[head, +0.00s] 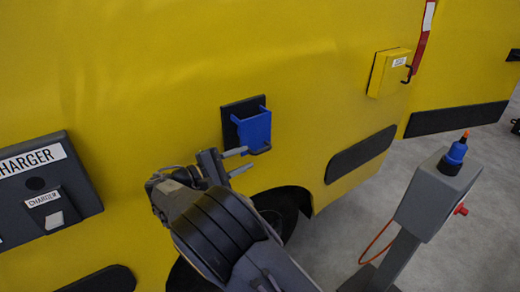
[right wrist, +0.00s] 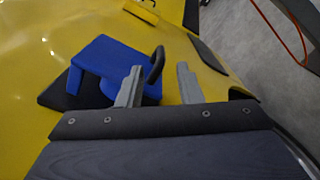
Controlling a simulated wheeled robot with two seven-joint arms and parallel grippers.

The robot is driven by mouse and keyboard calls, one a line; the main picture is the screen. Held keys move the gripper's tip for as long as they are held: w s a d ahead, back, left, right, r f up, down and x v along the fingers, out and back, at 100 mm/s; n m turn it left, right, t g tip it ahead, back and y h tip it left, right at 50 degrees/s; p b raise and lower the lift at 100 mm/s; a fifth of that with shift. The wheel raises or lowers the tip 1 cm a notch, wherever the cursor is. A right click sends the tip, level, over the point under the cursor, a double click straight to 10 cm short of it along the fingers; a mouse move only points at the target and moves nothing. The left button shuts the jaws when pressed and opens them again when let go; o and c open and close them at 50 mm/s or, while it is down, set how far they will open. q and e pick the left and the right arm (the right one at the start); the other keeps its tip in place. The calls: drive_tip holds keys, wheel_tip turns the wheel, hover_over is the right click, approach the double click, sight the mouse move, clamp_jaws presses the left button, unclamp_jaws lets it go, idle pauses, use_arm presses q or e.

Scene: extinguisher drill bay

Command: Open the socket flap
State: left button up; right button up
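The blue socket flap (head: 257,131) sits on a black plate (head: 230,110) on the yellow vehicle side. It stands out from the plate; I cannot tell how far it is open. In the right wrist view the blue flap (right wrist: 105,55) shows with a dark handle (right wrist: 156,64) at its right edge. My right gripper (head: 241,162) is just below and left of the flap in the head view. In the wrist view its two fingers (right wrist: 160,85) are apart, with the handle showing in the gap beyond the tips. I see no grip on it. My left gripper is out of view.
A dark charger panel (head: 82,178) is at left. A yellow box (head: 386,74) with a black handle is at upper right, near a red strap (head: 420,52). A grey pedestal (head: 428,200) holding a blue plug (head: 456,152) stands at right. Grey floor (head: 470,250) lies around it.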

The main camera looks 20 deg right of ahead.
sight(261, 153)
drive_tip(key=x, duration=0.6)
drive_tip(key=shift+d, duration=0.25)
drive_tip(key=shift+c, duration=0.2)
drive_tip(key=shift+s, duration=0.1)
clamp_jaws()
drive_tip(key=shift+f, duration=0.15)
